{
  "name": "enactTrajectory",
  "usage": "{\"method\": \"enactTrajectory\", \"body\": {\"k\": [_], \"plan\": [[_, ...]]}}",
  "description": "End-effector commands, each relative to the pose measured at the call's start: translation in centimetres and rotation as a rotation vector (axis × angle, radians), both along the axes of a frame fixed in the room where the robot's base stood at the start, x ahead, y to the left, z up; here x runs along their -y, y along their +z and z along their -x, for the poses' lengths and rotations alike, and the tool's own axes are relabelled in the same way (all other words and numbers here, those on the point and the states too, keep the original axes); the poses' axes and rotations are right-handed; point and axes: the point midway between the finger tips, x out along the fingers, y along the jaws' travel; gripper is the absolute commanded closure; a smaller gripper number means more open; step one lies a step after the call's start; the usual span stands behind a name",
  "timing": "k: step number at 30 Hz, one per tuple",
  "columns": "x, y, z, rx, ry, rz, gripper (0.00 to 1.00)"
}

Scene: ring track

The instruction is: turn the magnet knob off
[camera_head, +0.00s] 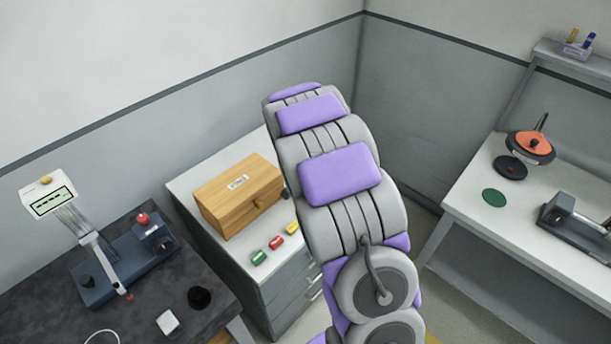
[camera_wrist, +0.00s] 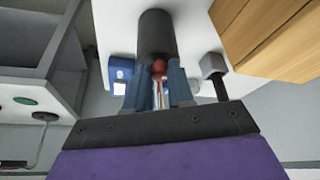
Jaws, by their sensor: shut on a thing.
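My gripper (camera_wrist: 160,88) has blue fingers closed on a small red thing (camera_wrist: 158,68) in the wrist view; only its tip shows clearly, and I cannot tell whether it is a knob. A dark cylinder (camera_wrist: 157,35) stands right beyond the fingertips. In the head view, my arm hides the gripper and what it holds. A device with a blue base (camera_head: 128,262) stands on the dark table at left, with a red knob (camera_head: 143,219) and black knobs. I cannot tell which knob is the magnet knob.
A wooden box (camera_head: 238,195) stands on a white cabinet, and its side shows close by in the wrist view (camera_wrist: 275,35). Green (camera_head: 259,258), red (camera_head: 277,242) and yellow (camera_head: 291,228) pieces lie in front. A grey knob (camera_wrist: 212,65) and blue block (camera_wrist: 121,70) flank the fingers.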

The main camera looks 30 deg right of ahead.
Motion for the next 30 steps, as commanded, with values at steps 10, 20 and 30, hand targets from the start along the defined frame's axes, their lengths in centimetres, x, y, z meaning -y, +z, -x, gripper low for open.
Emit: {"method": "enactTrajectory", "body": {"k": [10,20,30], "plan": [[0.1,-0.1,0.0,-0.002,0.011,0.002,0.77],[0.1,0.0,0.0,0.0,0.01,0.001,0.52],[-0.3,1.2,0.3,0.002,0.011,0.002,0.52]]}}
